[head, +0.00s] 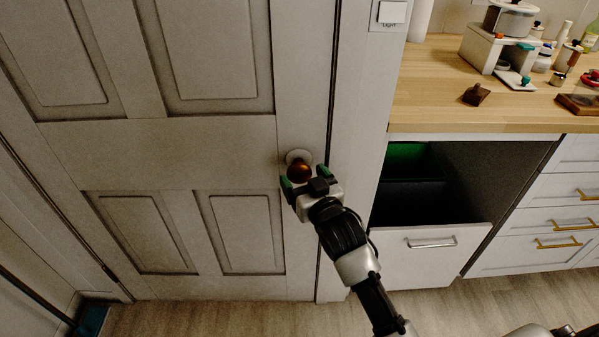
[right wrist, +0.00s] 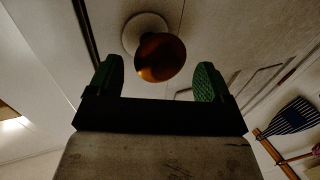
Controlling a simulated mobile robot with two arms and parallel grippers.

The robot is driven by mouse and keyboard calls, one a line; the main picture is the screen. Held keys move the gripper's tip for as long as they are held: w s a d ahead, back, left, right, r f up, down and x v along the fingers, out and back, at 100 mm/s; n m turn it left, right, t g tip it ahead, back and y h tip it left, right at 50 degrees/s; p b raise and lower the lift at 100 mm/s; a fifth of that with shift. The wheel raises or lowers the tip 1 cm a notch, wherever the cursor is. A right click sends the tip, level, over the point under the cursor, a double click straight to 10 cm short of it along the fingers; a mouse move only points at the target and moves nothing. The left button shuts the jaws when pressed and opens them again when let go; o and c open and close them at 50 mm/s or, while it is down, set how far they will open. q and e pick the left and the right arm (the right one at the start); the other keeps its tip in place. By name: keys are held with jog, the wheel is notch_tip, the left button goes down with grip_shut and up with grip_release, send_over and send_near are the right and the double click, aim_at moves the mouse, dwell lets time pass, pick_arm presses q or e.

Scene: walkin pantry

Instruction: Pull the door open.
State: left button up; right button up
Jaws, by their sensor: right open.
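The door (head: 190,150) is a white panelled door and looks closed in its frame. Its round amber-brown knob (head: 299,172) sits on a pale round plate near the door's right edge. My right gripper (head: 305,182) is at the knob in the head view, with its green-padded fingers spread. In the right wrist view the knob (right wrist: 160,58) shows just beyond and between the two open fingertips (right wrist: 159,80). The fingers do not visibly touch it. My left gripper is in neither view.
Right of the door frame is a wooden counter (head: 440,100) with jars and small items. Below it a white pull-out drawer (head: 430,256) stands open with a green-lined bin (head: 410,165). The wood floor (head: 200,318) before the door looks clear.

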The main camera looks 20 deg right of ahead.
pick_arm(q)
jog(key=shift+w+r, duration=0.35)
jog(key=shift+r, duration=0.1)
pick_arm(e)
jog(key=shift+w+a, duration=0.2)
jog(key=shift+w, duration=1.3)
jog(key=shift+c, duration=0.3)
jog(key=c, duration=1.2)
